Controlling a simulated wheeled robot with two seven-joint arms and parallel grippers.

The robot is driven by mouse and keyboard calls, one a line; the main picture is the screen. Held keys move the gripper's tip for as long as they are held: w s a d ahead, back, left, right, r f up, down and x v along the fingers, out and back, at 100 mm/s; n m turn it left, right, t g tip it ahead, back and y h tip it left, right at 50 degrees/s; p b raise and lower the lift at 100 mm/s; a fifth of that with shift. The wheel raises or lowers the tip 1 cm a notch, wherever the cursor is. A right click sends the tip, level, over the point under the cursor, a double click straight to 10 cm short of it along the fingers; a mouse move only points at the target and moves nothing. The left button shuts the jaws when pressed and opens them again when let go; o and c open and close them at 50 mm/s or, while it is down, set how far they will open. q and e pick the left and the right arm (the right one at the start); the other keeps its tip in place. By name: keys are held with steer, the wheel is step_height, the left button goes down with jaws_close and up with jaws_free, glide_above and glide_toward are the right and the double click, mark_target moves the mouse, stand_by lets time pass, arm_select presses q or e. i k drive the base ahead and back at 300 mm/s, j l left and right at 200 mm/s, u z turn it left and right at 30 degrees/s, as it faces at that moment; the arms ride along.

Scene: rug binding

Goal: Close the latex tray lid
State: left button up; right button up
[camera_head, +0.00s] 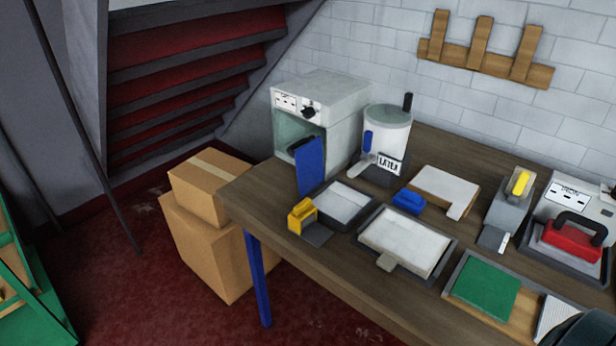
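I cannot tell whether this white surface is latex or a lid. A smaller dark-rimmed tray (345,204) with white contents lies behind it to the left. No raised lid can be made out with certainty on either tray. Neither gripper's fingers are in view. A dark rounded shape at the bottom right corner may be part of my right arm.
A white oven (343,112) with an open blue door (309,165) and a white canister (387,132) stand behind. A yellow tool (301,215), blue block (409,201), white panel (446,187), green mat (487,288) and red iron (572,238) crowd the bench. Cardboard boxes (208,245) stand left.

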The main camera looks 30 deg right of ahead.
mark_target(309, 159)
steer(key=i+z, duration=0.1)
steer(key=z, duration=0.35)
steer(key=j+z, duration=0.1)
steer(key=z, duration=0.3)
steer(key=i+j+z, duration=0.1)
steer(key=z, duration=0.35)
steer(key=j+z, duration=0.1)
steer(key=z, duration=0.35)
steer(key=i+j+z, duration=0.1)
steer(key=j+z, duration=0.4)
steer(key=j, duration=0.45)
steer(key=j+z, duration=0.45)
steer(key=j, duration=0.5)
steer(key=k+j, duration=0.1)
steer(key=j, duration=0.55)
steer(key=k+j, duration=0.1)
steer(key=j, duration=0.6)
steer(key=z, duration=0.05)
